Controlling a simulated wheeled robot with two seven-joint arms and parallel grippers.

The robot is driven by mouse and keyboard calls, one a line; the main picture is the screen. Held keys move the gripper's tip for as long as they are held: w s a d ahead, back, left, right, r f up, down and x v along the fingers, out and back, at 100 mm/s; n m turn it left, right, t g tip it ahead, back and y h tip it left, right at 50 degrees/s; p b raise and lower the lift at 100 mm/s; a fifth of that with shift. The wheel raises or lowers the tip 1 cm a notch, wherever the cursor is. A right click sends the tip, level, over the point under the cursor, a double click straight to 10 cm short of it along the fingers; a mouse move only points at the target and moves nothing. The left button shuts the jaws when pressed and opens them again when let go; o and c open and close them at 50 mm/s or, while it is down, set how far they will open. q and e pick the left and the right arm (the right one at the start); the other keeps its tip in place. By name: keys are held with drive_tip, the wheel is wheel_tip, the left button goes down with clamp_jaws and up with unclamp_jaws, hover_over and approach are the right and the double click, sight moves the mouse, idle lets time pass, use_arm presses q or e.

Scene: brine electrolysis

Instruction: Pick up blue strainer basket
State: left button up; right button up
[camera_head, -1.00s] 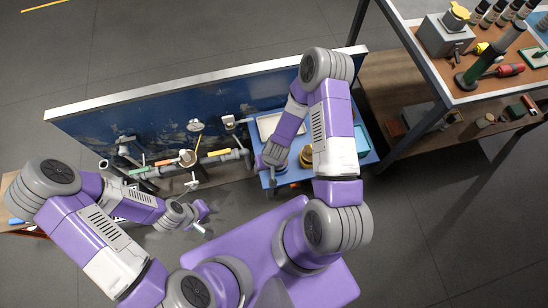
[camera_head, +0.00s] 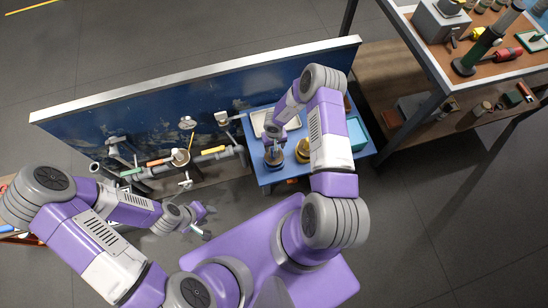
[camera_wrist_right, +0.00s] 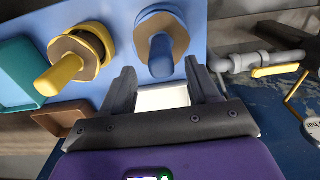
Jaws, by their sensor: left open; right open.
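The blue strainer basket (camera_wrist_right: 160,40) stands on the blue table, with its blue handle (camera_wrist_right: 160,62) pointing toward the wrist camera. In the head view the basket (camera_head: 273,160) is at the table's left front, partly hidden by my right gripper. My right gripper (camera_head: 272,143) is above and just behind it. In the right wrist view the open fingers (camera_wrist_right: 160,80) are empty, with the blue handle beyond and roughly between their tips. I cannot tell whether they touch. My left gripper (camera_head: 208,222) is open and empty, low in front of the pipe rack.
A yellow strainer basket (camera_wrist_right: 78,58) stands beside the blue one. A teal tray (camera_wrist_right: 18,75), a brown box (camera_wrist_right: 60,120) and a white tray (camera_wrist_right: 163,98) share the blue table (camera_head: 265,179). Left of it are pipes with valves (camera_head: 215,160) and a dark blue panel (camera_head: 95,124).

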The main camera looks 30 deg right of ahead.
wheel_tip(320, 180, down, 5)
drive_tip(key=shift+a+b, duration=0.15)
drive_tip(key=shift+b, duration=0.9)
drive_tip(key=shift+r, duration=0.1)
drive_tip(key=shift+c, duration=0.2)
clamp_jaws()
